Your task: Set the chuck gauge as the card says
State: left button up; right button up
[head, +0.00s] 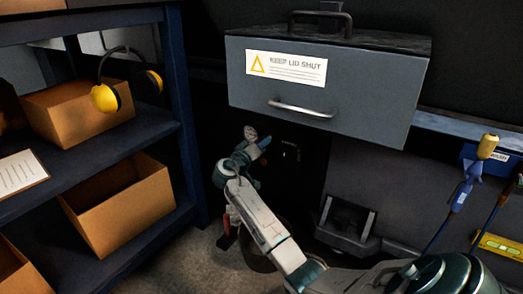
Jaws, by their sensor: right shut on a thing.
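My right gripper (254,146) reaches in from the lower right and is in front of a dark panel below the grey box. It is shut on a small grey part (250,132), too small and dark to name. I cannot tell whether that part is fixed to something behind it. I cannot make out a chuck gauge. A white sheet with lines of writing (22,172) lies on the left shelf; its text is unreadable, and I cannot tell whether it is the card. My left gripper is not in view.
A grey lidded box (330,90) labelled "KEEP LID SHUT" overhangs my right gripper. Blue shelving (180,110) with cardboard boxes (120,205) and yellow ear defenders (105,97) stands left. A dark bucket (258,258) is below my arm. Handled tools (462,190) hang at right.

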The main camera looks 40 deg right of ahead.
jog(key=shift+f+m+b, duration=0.2)
jog(key=shift+m+b, duration=1.3)
jog(key=shift+m, duration=0.9)
jog(key=o, duration=1)
jog(key=shift+r, duration=0.1)
jog(key=shift+a, duration=0.1)
